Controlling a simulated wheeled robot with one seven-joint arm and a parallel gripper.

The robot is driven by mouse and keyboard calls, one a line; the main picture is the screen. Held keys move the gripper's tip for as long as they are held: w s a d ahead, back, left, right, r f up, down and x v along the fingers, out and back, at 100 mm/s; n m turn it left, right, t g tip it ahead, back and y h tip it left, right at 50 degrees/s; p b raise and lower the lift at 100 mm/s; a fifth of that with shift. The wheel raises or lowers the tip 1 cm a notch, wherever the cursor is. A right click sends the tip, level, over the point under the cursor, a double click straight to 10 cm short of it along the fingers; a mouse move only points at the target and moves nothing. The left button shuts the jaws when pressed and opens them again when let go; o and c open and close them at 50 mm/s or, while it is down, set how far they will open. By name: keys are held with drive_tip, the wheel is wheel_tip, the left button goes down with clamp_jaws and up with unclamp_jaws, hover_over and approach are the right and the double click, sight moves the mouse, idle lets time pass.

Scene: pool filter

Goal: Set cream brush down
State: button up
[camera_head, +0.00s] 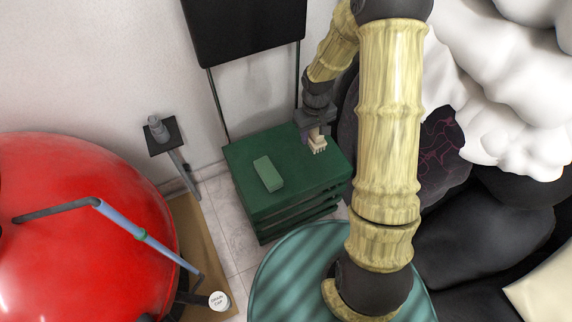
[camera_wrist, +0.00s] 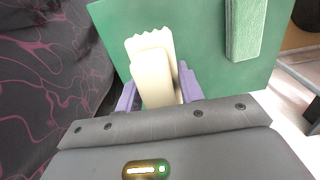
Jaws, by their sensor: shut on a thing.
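The cream brush (camera_head: 318,142) is in my gripper (camera_head: 315,128), over the right part of the green crate-like stand (camera_head: 258,208). In the wrist view the cream brush (camera_wrist: 152,70) stands between the two purple fingers of my gripper (camera_wrist: 158,88), which are shut on it. Its toothed end points away from the gripper, toward the green top (camera_wrist: 195,50). I cannot tell whether the brush touches the top.
A green block (camera_head: 268,173) lies on the stand, left of the brush; it also shows in the wrist view (camera_wrist: 245,28). A large red tank (camera_head: 90,220) with a pipe is at left. A dark patterned surface (camera_wrist: 50,60) is close on the left in the wrist view.

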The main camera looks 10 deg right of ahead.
drive_tip(key=shift+s+d+r, duration=0.1)
drive_tip(key=shift+s, duration=0.05)
drive_tip(key=b, duration=0.2)
hover_over(310, 159)
drive_tip(key=shift+f, duration=2.55)
drive_tip(key=shift+f, duration=0.1)
wheel_tip(310, 159, down, 5)
drive_tip(key=b, duration=0.3)
drive_tip(key=o, duration=1.3)
